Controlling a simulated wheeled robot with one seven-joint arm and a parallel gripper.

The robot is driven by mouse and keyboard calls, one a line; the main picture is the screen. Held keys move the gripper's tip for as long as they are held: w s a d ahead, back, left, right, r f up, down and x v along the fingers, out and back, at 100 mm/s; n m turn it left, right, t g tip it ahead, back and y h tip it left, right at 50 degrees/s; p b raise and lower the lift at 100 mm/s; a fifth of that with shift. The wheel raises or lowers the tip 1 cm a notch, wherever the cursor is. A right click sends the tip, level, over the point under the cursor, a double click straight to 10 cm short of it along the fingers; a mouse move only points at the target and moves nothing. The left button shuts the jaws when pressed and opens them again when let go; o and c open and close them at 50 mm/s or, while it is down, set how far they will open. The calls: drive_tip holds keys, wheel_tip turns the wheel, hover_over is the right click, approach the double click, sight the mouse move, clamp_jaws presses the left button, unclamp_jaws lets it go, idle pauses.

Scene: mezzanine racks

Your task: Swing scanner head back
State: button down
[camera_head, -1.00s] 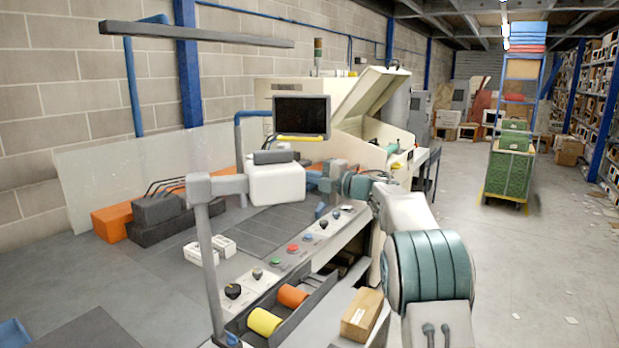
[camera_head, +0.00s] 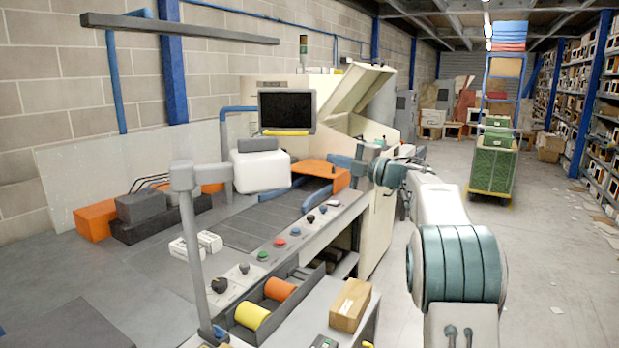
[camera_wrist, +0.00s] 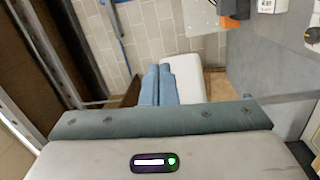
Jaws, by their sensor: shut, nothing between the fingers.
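The scanner head (camera_head: 262,172) is a white box with a grey top block. It hangs beside a grey upright post (camera_head: 188,220) at the front of the machine bed. My gripper (camera_head: 340,161) is to the right of the head, with a gap between them in the head view, and is partly lost against orange and blue parts. In the wrist view my two blue fingers (camera_wrist: 158,85) lie together, shut and empty. A white block (camera_wrist: 185,78), probably the head, shows right beside them; I cannot tell if they touch.
A dark monitor (camera_head: 286,111) stands behind the head. A control strip with knobs and buttons (camera_head: 280,242) runs along the bed's front. Yellow and orange rolls (camera_head: 252,316) and a cardboard box (camera_head: 350,305) lie nearer. The aisle floor (camera_head: 540,270) at the right is mostly clear.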

drive_tip(key=s+a+r+m+t+h+p, duration=0.1)
drive_tip(key=s+a+r+m+t+h, duration=0.2)
drive_tip(key=s+r+m+t, duration=0.45)
drive_tip(key=s+a+f+m+g+h+p, duration=0.1)
drive_tip(key=s+a+f+m+h, duration=0.3)
drive_tip(key=s+m, duration=0.55)
drive_tip(key=m+g+h, duration=0.1)
drive_tip(key=m+h, duration=0.1)
drive_tip(key=m, duration=0.4)
approach(289, 180)
drive_tip(key=p+x, duration=0.4)
drive_tip(key=shift+w+r+p, duration=0.25)
drive_tip(key=shift+w+p, duration=0.1)
drive_tip(key=shift+p+x, duration=0.45)
drive_tip(key=shift+x, duration=0.6)
drive_tip(key=shift+a+f, duration=0.1)
drive_tip(key=shift+f, duration=0.1)
